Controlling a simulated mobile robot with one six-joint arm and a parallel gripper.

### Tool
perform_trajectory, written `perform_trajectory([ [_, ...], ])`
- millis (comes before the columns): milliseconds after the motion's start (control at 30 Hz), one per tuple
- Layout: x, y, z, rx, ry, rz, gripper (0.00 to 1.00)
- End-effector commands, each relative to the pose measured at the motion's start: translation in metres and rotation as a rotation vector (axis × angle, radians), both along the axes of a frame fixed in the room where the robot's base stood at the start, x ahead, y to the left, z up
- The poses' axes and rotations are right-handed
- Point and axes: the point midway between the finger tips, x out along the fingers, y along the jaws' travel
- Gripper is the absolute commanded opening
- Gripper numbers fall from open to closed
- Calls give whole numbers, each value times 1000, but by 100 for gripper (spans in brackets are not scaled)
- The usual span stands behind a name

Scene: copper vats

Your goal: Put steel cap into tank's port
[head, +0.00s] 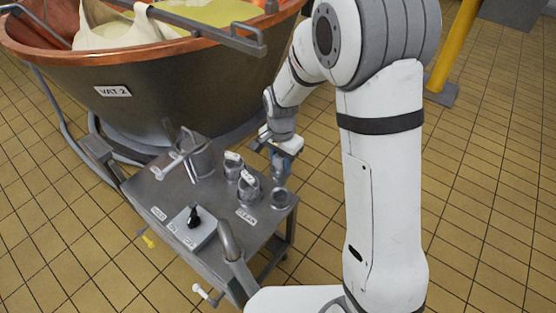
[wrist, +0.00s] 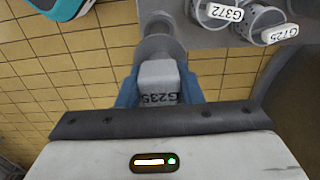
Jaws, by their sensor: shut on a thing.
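My gripper (head: 282,148) is shut on the pale grip block of a grey metal piece (head: 280,170), which I take to be the steel cap. In the wrist view, the blue fingers of my gripper (wrist: 158,92) clasp both sides of the block marked G235 (wrist: 158,72). The piece hangs upright just above a round grey socket (head: 280,198) at the right corner of the metal table; I cannot tell whether they touch. No port is clearly recognisable as the tank's; a grey metal vessel (head: 196,157) stands at the table's back.
Two similar tagged pieces stand on the table (head: 168,197), G372 (wrist: 224,12) and G725 (wrist: 268,25). A box with a black knob (head: 194,218) is at the front. The copper-rimmed VAT 2 (head: 150,108) stands behind. Tiled floor is open to the right.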

Motion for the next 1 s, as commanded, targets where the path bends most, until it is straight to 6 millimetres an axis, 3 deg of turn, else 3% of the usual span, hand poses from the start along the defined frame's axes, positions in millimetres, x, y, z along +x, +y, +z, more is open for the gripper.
perform_trajectory([
  [1000, 0, 0, 47, 0, -1, 0, 5],
])
